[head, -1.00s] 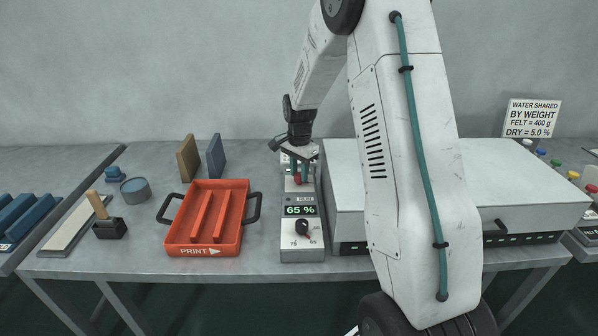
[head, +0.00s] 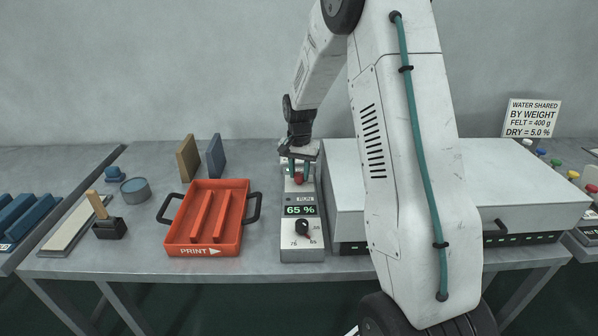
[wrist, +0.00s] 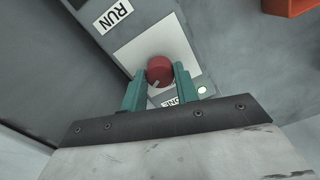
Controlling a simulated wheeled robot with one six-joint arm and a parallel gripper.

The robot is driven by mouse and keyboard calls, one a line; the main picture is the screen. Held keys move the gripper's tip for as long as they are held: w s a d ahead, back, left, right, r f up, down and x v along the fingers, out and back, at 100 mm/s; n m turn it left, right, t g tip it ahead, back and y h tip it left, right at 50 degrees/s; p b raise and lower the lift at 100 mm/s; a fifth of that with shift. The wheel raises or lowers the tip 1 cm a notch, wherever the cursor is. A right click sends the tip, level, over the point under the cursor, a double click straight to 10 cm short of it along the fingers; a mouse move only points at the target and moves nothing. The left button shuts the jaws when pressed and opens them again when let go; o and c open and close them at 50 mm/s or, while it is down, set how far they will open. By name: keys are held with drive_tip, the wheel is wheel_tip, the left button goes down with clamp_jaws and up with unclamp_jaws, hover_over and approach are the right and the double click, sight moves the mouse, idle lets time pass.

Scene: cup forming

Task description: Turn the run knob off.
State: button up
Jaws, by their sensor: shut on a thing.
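The run knob (wrist: 160,71) is a red round knob with a pale mark, on a light plate of the grey control box. In the wrist view it sits between the two teal fingers of my gripper (wrist: 157,80), which is shut on it. A RUN label (wrist: 115,13) is on the box beside the plate. In the head view the red knob (head: 298,179) shows below my gripper (head: 299,168), at the back of the control box (head: 290,252). The box's display (head: 300,211) reads 65 %, and a black dial (head: 303,227) is in front of it.
A red tray (head: 206,248) marked PRINT with black handles stands left of the box. A large pale box (head: 345,195) stands close on the right. A stamp (head: 110,228) and a small round tin (head: 134,192) lie further left on the grey table.

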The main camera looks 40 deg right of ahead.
sight(299, 174)
drive_tip(key=n, duration=0.6)
drive_tip(key=shift+w+r, duration=0.1)
drive_tip(key=n, duration=0.6)
drive_tip(key=shift+n, duration=0.3)
idle(0.3)
drive_tip(key=o, duration=1)
wheel_tip(299, 174, up, 8)
drive_tip(key=shift+f, duration=0.1)
